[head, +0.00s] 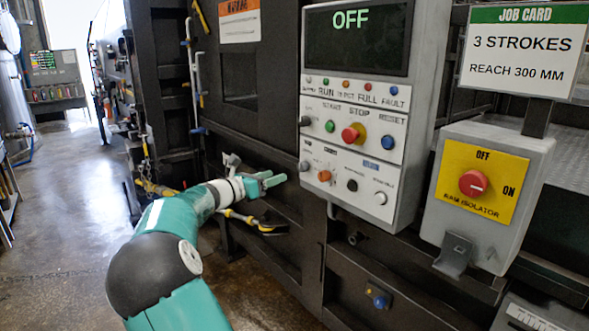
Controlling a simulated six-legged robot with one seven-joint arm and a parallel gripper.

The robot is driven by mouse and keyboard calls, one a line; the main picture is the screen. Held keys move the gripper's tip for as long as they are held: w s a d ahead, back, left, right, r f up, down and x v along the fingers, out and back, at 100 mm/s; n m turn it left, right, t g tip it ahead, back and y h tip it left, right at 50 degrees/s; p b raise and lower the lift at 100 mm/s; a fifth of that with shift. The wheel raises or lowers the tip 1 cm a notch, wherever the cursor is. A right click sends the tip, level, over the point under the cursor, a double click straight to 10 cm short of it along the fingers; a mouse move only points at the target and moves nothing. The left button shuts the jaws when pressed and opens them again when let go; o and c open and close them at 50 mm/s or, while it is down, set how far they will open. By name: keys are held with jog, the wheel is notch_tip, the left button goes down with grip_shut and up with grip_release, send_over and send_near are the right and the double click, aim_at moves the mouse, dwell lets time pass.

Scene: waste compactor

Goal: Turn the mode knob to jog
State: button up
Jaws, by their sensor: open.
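The grey control panel (430,95) hangs at the center right, with a dark screen (356,38) reading OFF. Below the screen are small lamps and a row with a green button (330,126), a red stop button (350,134) on yellow and a blue reset button (387,142). A dark knob (304,121) sits at that row's left. The lower row has another dark knob (304,166), an orange one (324,175), a black one (351,185) and a pale one (380,198). Their labels are too small to tell which is the mode knob. My gripper (266,184) is open and empty, left of the panel and apart from it.
A yellow ram isolator (456,204) with a red knob is on a grey box at right, under a job card (525,45) reading 3 strokes, reach 300 mm. A yellow-handled tool (240,216) hangs below my gripper. Open floor (75,200) lies at left.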

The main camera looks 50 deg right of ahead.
aim_at(300, 168)
jog(key=d, duration=0.3)
jog(key=s+d, duration=0.1)
jog(key=d, duration=0.2)
jog(key=s+d, duration=0.1)
jog(key=d, duration=0.2)
jog(key=shift+s+d, duration=0.15)
jog(key=shift+d, duration=0.5)
jog(key=c, duration=1)
